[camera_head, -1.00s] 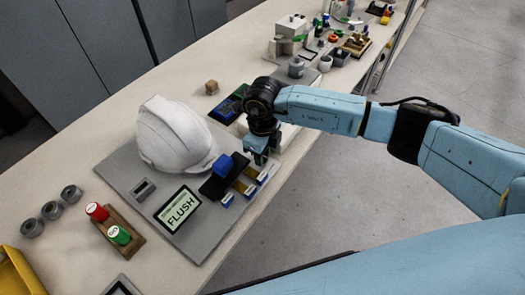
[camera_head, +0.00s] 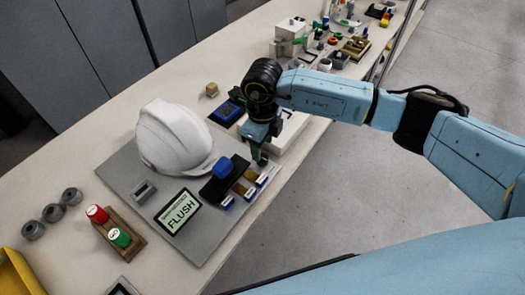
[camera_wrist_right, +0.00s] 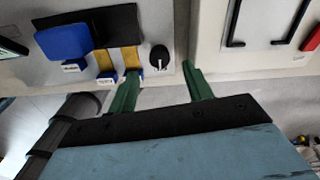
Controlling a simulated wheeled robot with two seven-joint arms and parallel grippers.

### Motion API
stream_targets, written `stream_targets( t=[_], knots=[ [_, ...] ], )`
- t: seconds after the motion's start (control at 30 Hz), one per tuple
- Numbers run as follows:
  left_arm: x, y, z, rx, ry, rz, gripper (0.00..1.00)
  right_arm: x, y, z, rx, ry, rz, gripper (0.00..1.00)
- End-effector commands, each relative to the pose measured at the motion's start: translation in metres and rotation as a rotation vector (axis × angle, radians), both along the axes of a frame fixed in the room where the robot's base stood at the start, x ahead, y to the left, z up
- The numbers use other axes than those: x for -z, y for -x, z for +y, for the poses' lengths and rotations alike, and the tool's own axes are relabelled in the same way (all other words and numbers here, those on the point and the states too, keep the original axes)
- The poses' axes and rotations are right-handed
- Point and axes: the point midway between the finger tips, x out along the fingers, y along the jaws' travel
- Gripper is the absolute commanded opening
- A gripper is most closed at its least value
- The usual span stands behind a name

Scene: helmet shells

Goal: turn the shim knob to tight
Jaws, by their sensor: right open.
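The shim knob (camera_wrist_right: 159,57) is a small round black knob with a white pointer line, on the grey plate in the right wrist view. In the head view my right gripper hides it. My right gripper (camera_head: 261,157) is open and points down at the plate's right corner. In the right wrist view its two green fingers (camera_wrist_right: 160,69) stand apart, with the knob just beyond and between their tips. I cannot tell whether they touch it. The white helmet shell (camera_head: 178,137) sits on the grey plate (camera_head: 125,168). A display (camera_head: 178,211) on the plate reads FLUSH.
A blue block (camera_head: 223,167) on a black bar and gold strips with blue ends lie beside the knob. A white box (camera_head: 290,130) lies beyond my gripper.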

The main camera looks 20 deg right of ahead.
Motion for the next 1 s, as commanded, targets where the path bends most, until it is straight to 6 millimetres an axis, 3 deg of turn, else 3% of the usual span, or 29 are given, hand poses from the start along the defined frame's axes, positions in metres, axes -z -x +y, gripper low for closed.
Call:
stream_targets(
  t=[0.03,0.2,0.4,1.0],
  knots=[
    [-0.001,0.000,0.000,0.000,0.000,0.000,0.67,-0.014,-0.001,0.000,-0.001,-0.001,-0.005,0.51],
    [-0.002,0.000,0.000,0.000,0.000,0.000,0.67,-0.050,-0.001,0.000,-0.001,0.000,-0.003,0.51],
    [-0.002,0.000,0.000,0.000,0.000,0.000,0.67,-0.077,0.000,0.000,0.001,0.001,0.000,0.51],
    [-0.002,0.000,0.000,0.000,0.000,0.000,0.67,-0.083,0.000,0.000,0.000,0.001,0.002,0.51]
  ],
)
